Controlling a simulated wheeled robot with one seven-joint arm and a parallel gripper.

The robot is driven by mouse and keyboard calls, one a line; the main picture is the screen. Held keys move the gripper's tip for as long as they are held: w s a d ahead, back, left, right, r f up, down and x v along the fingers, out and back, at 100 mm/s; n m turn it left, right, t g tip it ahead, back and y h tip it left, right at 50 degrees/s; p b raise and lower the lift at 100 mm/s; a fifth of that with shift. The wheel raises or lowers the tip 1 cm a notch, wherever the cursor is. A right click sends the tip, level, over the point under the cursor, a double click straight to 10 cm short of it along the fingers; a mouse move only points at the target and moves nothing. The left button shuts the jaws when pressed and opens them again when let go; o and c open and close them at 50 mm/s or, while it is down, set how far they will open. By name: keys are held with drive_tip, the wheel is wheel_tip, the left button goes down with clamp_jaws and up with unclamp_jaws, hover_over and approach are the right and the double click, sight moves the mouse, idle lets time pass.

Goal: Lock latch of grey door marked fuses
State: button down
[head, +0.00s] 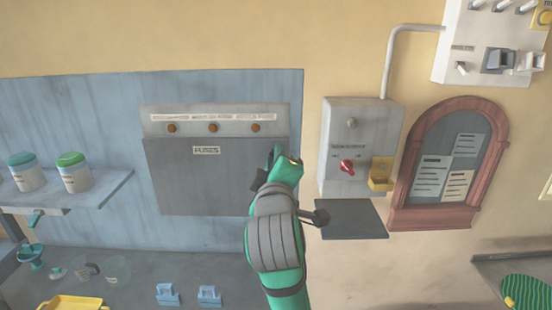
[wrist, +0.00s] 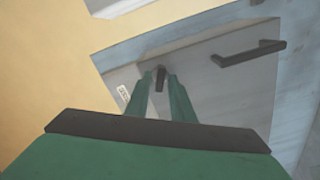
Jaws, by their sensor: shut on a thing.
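The grey door (head: 195,182) marked fuses is on the cabinet on the blue wall panel and looks closed. Its label (head: 206,150) is near the top; a small label (wrist: 124,95) also shows in the wrist view. My gripper (head: 276,158) is at the door's right side and covers part of that edge. In the wrist view its green fingers (wrist: 160,80) are shut on a small dark latch (wrist: 161,77). The fingers hide part of the latch, so I cannot tell whether it is locked. A dark bar handle (wrist: 248,53) is beside it on the door.
A grey box (head: 352,125) with a red knob (head: 347,167) and yellow part (head: 381,174) is right of my arm. A dark flat plate (head: 350,219) is below it. A shelf with jars (head: 74,172) is at left. Blue clips (head: 168,294) lie on the counter below.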

drive_tip(key=n, duration=0.5)
drive_tip(key=shift+f, duration=0.15)
drive_tip(key=shift+a+n, duration=0.1)
drive_tip(key=shift+n, duration=0.2)
idle(0.3)
drive_tip(key=c, duration=1.8)
unclamp_jaws()
drive_tip(key=shift+c, duration=0.2)
